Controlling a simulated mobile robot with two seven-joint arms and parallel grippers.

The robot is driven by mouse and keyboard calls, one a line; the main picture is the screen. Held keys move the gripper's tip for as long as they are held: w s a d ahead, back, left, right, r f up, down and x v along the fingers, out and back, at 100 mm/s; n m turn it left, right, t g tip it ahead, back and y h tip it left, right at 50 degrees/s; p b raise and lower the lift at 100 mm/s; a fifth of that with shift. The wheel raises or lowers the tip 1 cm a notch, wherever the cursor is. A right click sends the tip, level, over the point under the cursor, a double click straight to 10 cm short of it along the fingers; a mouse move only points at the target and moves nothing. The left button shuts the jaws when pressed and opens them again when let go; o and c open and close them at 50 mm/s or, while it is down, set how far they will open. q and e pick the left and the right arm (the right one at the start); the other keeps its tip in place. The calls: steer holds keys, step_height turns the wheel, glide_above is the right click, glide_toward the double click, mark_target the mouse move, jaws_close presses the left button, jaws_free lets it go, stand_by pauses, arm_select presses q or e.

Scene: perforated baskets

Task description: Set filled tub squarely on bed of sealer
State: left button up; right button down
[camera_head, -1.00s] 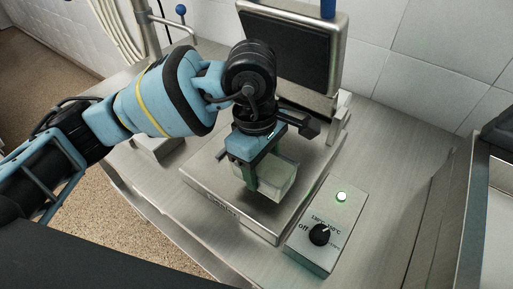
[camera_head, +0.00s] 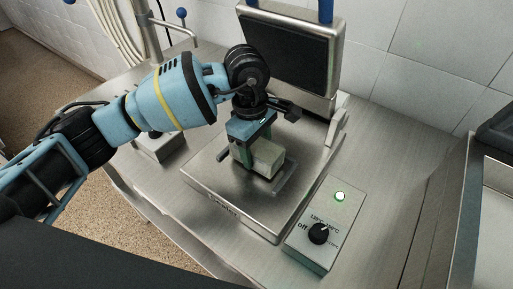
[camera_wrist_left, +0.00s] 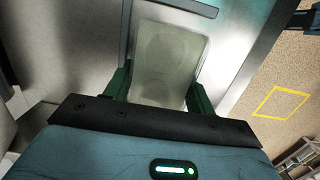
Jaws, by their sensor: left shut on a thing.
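The filled tub (camera_head: 267,158) is a small pale, translucent block-shaped container. It sits at the sealer's flat steel bed (camera_head: 222,189), toward the back of the middle, and whether its base touches the bed is hard to tell. My left gripper (camera_head: 255,155) points down and is shut on the tub, with green fingers on its two sides. In the left wrist view the tub (camera_wrist_left: 168,62) lies between the fingers, its pale top facing the camera. A faint rectangular outline (camera_head: 287,178) shows on the bed just right of the tub. My right gripper is not in view.
The sealer's raised lid (camera_head: 286,50) with a dark plate stands behind the bed. A control box (camera_head: 325,225) with a black knob and lit green lamp is at the front right. A steel post (camera_head: 147,30) stands at the back left. Bare counter (camera_head: 385,170) lies to the right.

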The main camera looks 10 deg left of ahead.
arm_select(q)
steer(key=shift+f, duration=0.25)
steer(key=shift+f, duration=0.15)
steer(key=o, duration=1.2)
steer(key=r, duration=0.4)
steer(key=a+r, duration=0.1)
steer(key=r, duration=0.7)
steer(key=shift+w+a+r, duration=0.1)
steer(key=shift+w+a, duration=0.05)
steer(key=shift+w, duration=0.1)
